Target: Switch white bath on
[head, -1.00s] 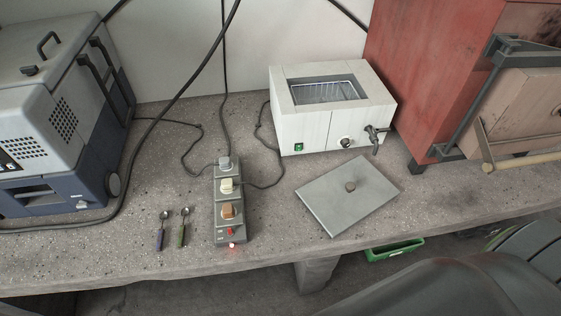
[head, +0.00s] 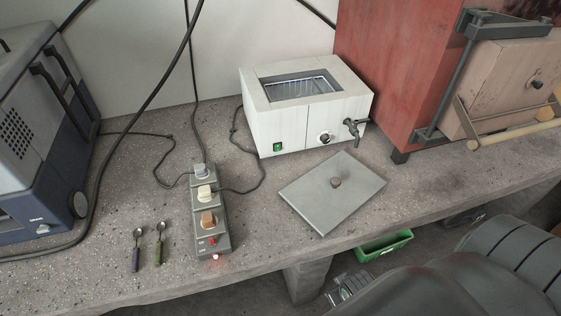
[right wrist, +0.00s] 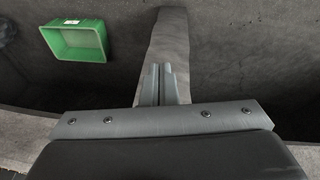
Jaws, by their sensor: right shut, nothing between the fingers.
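The white bath (head: 292,128) stands on the bench in the head view, its top open with a wire rack inside. Its front has a green switch (head: 277,147) at the lower left, a round knob (head: 324,138) and a tap (head: 353,129) at the right. I cannot tell the switch's position. My right gripper (right wrist: 157,84) shows in the right wrist view, shut and empty over the floor below the bench edge, apart from the bath. My left gripper is in neither view.
A grey lid (head: 333,190) lies before the bath. A power strip (head: 208,222) with a red light and plugs, and two small spoons (head: 136,250), lie to the left. A red furnace (head: 395,70) stands right. A green bin (head: 384,245) is below the bench.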

